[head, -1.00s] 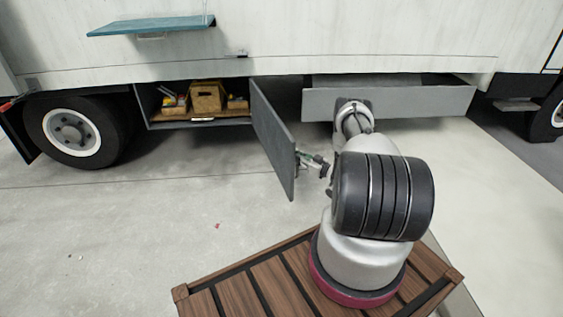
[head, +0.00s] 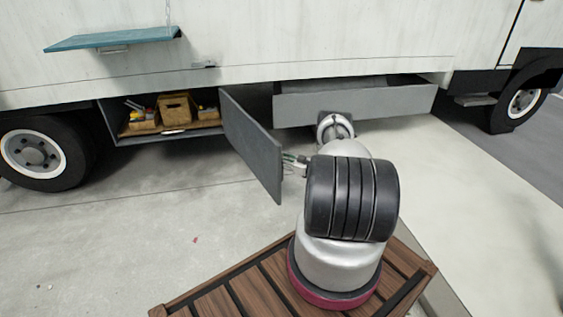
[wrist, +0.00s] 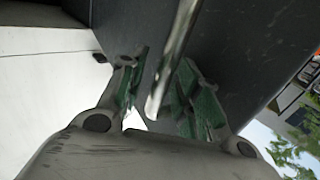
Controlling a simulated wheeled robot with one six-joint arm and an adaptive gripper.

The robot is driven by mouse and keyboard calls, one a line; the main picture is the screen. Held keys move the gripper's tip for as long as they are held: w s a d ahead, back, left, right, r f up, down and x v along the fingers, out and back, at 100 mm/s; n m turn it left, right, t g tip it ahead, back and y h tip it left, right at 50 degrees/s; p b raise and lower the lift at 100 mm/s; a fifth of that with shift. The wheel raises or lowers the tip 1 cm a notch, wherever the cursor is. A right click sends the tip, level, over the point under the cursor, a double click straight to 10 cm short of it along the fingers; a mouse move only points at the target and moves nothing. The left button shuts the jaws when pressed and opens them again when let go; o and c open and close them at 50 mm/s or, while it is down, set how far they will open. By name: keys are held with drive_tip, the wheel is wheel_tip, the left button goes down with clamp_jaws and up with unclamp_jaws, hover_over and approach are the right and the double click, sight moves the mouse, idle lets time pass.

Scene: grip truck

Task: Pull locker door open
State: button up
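The grey locker door (head: 252,147) under the truck body stands swung well out from its locker (head: 160,115). Its free edge points toward me. My gripper (head: 295,163) is at the door's outer face near that free edge, partly hidden by my own arm. In the wrist view a thin metal handle bar (wrist: 172,58) stands off the dark door face (wrist: 245,50). It runs between the two green-padded fingers of my gripper (wrist: 163,75). A gap shows beside the bar, so the fingers look open around it, not clamped.
The locker holds a brown box (head: 177,107) and small items. A second grey panel (head: 355,104) hangs to the right of the door. A teal shelf (head: 112,39) juts out above. Truck wheels (head: 40,152) stand at both sides. Concrete floor left of the door is clear.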

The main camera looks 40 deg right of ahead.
drive_tip(key=shift+s+f, duration=0.1)
drive_tip(key=v, duration=1.2)
